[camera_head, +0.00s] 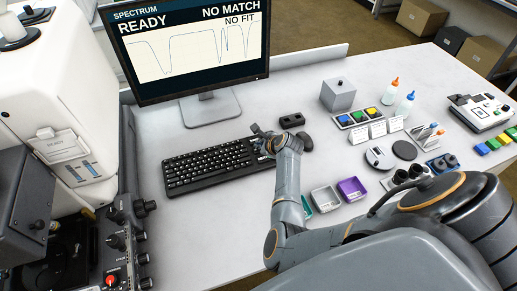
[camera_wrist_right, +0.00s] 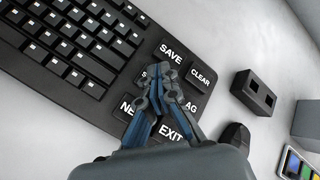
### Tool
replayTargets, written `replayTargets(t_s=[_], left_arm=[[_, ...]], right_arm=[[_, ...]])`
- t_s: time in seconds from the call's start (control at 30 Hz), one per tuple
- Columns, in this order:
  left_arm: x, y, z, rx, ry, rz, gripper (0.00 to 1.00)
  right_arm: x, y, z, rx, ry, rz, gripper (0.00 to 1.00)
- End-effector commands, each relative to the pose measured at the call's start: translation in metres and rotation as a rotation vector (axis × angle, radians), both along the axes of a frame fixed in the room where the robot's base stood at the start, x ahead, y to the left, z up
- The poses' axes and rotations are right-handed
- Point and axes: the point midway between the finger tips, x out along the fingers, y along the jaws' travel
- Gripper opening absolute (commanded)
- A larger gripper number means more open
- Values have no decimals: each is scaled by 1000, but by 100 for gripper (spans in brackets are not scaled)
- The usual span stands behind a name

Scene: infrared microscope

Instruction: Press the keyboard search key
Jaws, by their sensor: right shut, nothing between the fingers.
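The black keyboard (camera_head: 211,165) lies on the white table in front of the monitor. In the right wrist view its right end (camera_wrist_right: 104,40) has a block of large labelled keys: a SAVE key (camera_wrist_right: 170,52), a CLEAR key (camera_wrist_right: 202,76), an EXIT key (camera_wrist_right: 171,134) and others partly covered. A key whose label starts with S (camera_wrist_right: 149,70) is mostly hidden behind my fingers. My right gripper (camera_wrist_right: 166,76) is shut and empty, its fingertips over that key's right side. I cannot tell whether they touch it. My left gripper is not in view.
The monitor (camera_head: 190,45) reads READY, NO MATCH and NO FIT. A small black two-slot block (camera_head: 291,120) and a dark mouse (camera_head: 305,141) sit right of the keyboard. Trays (camera_head: 325,200) lie nearer. A white instrument (camera_head: 62,90) fills the left side.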

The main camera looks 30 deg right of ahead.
Motion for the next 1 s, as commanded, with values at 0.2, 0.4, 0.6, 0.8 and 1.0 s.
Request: replayTargets(t_s=[0.2,0.4,0.6,0.8,1.0], left_arm=[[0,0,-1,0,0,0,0],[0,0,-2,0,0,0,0],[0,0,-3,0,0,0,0],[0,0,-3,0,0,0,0],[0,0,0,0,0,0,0]], right_arm=[[0,0,-3,0,0,0,0],[0,0,-5,0,0,0,0],[0,0,-8,1,1,1,0],[0,0,-8,0,1,0,0],[0,0,-6,0,1,0,0]])
